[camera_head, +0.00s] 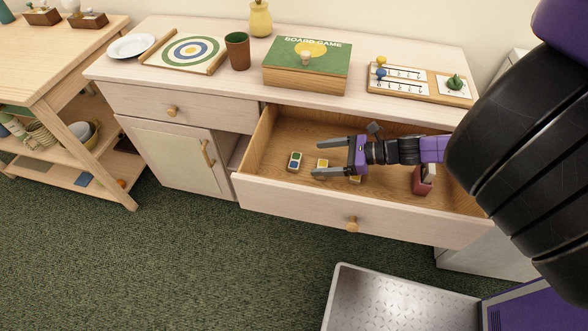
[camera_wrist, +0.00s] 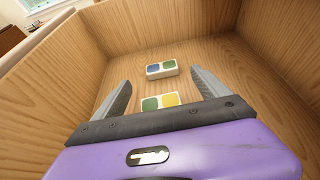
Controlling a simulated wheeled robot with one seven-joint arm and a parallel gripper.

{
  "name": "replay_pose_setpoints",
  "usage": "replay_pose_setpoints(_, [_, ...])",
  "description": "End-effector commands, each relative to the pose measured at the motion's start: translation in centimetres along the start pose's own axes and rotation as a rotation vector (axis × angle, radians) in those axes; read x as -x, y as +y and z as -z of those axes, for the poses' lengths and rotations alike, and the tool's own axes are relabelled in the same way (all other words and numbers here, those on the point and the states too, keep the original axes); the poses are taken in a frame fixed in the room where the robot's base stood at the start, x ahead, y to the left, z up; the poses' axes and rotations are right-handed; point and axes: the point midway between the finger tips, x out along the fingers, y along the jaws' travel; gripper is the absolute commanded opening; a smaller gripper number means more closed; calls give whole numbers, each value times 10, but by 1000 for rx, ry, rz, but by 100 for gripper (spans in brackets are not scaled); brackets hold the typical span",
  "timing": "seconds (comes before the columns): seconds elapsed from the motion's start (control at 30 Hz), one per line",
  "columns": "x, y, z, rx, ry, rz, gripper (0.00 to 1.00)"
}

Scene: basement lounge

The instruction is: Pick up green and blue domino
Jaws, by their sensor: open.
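The green and blue domino (camera_head: 295,162) lies in the open drawer, toward its left end. In the wrist view, the same white-bodied domino (camera_wrist: 161,69) lies flat on the drawer floor, blue half left and green half right, just beyond my fingertips. My gripper (camera_head: 316,159) is open and empty inside the drawer, its fingers pointing left toward the domino. In the wrist view, my gripper (camera_wrist: 160,78) frames a green and yellow domino (camera_wrist: 160,102), nearer to the palm and partly hidden by it. This second domino (camera_head: 323,164) also shows near the fingers in the head view.
The drawer's front wall (camera_head: 300,199) and side walls surround the work area. Another yellow-marked domino (camera_head: 355,180) sits beneath my gripper, partly hidden. A red holder (camera_head: 423,182) stands at the drawer's right. A green board game box (camera_head: 306,65) is on the dresser top (camera_head: 205,85).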

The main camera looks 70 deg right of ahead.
Motion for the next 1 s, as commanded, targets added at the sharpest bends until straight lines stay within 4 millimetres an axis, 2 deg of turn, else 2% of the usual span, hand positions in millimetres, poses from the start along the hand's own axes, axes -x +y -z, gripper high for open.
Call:
replay_pose_setpoints(0.37, [-37,0,1,0,-1,-3,85])
replay_pose_setpoints(0.6, [-70,-2,4,0,0,-2,85])
replay_pose_setpoints(0.73, [-77,-2,4,1,1,0,85])
replay_pose_setpoints(0.93, [-78,-3,4,1,1,1,85])
replay_pose_setpoints(0.97, [-78,-3,4,1,1,1,84])
replay_pose_setpoints(1.0, [-78,-2,4,1,1,1,76])
